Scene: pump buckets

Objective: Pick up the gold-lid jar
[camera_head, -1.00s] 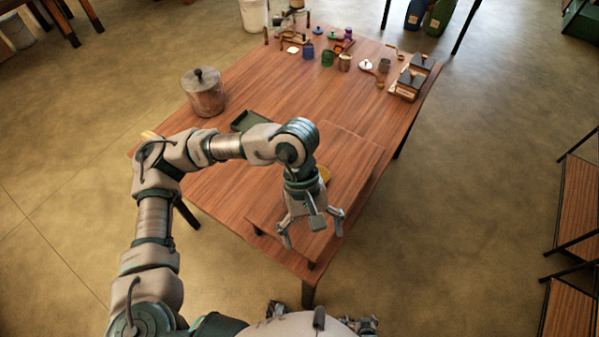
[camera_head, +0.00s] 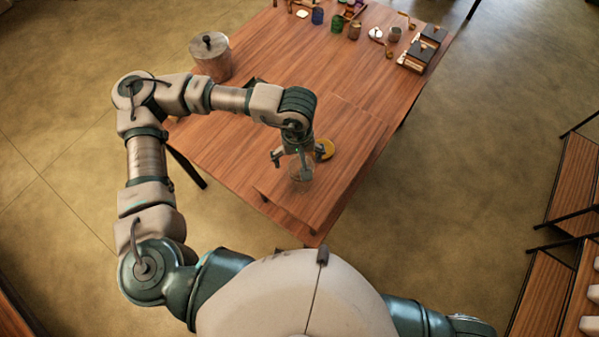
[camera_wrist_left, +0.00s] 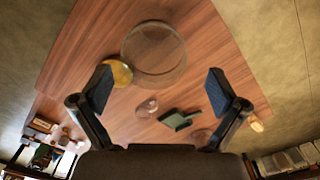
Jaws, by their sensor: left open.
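A round gold lid (camera_head: 326,149) shows just right of my left gripper in the head view, and at the left finger in the left wrist view (camera_wrist_left: 119,73). A clear glass jar body (camera_head: 301,181) stands on the table just below and in front of the gripper; its round outline also shows in the left wrist view (camera_wrist_left: 154,52), overlapping the gold lid's edge. I cannot tell whether the lid sits on a jar. My left gripper (camera_head: 298,158) is open, pointing down with fingers spread; in the wrist view (camera_wrist_left: 159,90) nothing is gripped. My right gripper is out of view.
A large metal canister with a knobbed lid (camera_head: 211,62) stands at the table's left edge. A dark green tray (camera_wrist_left: 178,120) lies on the table. Several small cups, including a blue one (camera_head: 318,16), and dark boxes (camera_head: 420,50) are at the back. The table's right middle is clear.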

